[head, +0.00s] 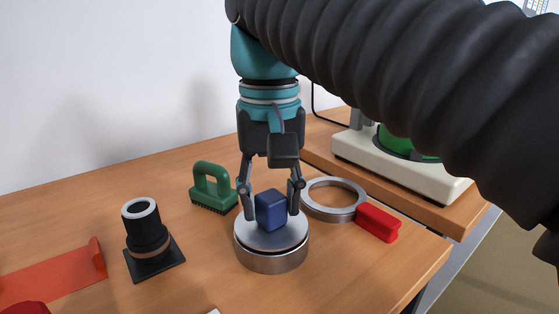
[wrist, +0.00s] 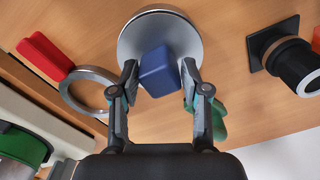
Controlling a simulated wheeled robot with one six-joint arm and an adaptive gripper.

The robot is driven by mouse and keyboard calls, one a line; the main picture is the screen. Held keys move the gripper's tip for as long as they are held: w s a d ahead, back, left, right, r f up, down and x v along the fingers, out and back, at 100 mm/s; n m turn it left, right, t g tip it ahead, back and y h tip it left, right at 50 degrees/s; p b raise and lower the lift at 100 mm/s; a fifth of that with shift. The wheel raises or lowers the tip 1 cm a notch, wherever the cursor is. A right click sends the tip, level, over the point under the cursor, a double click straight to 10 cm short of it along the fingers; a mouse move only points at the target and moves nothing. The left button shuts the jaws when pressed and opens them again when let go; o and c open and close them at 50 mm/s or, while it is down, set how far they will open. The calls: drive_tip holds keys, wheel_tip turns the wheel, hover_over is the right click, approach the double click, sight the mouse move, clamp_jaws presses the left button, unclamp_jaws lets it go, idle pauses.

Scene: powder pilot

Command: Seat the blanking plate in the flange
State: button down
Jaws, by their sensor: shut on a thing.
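The blanking plate (head: 254,237) is a flat grey metal disc with a blue block-shaped handle (head: 271,211) on top. It lies over the flange (head: 271,263), a short, thick steel ring on the table. A dark gap shows between the plate's edge and the ring's rim, so the plate looks slightly raised; I cannot tell how deep it sits. My gripper (head: 270,203) points down with its fingers on either side of the blue handle, shut on it. In the wrist view the handle (wrist: 157,70) is between the fingertips, and the plate (wrist: 135,40) covers most of the flange.
A second, open steel ring (head: 335,213) lies behind right, with a red block (head: 377,223) touching or close to it. A green brush (head: 213,187) stands behind left. A black fitting on a square base (head: 148,240) stands left, near an orange dustpan-like piece (head: 60,277). A scale (head: 390,165) stands back right.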

sight(270, 197)
drive_tip(key=shift+f, duration=0.25)
drive_tip(key=shift+c, duration=2.4)
unclamp_jaws()
drive_tip(key=shift+c, duration=1.3)
wheel_tip(270, 197, up, 7)
drive_tip(key=p, duration=0.6)
drive_tip(key=shift+p, duration=0.35)
drive_tip(key=shift+s, duration=0.1)
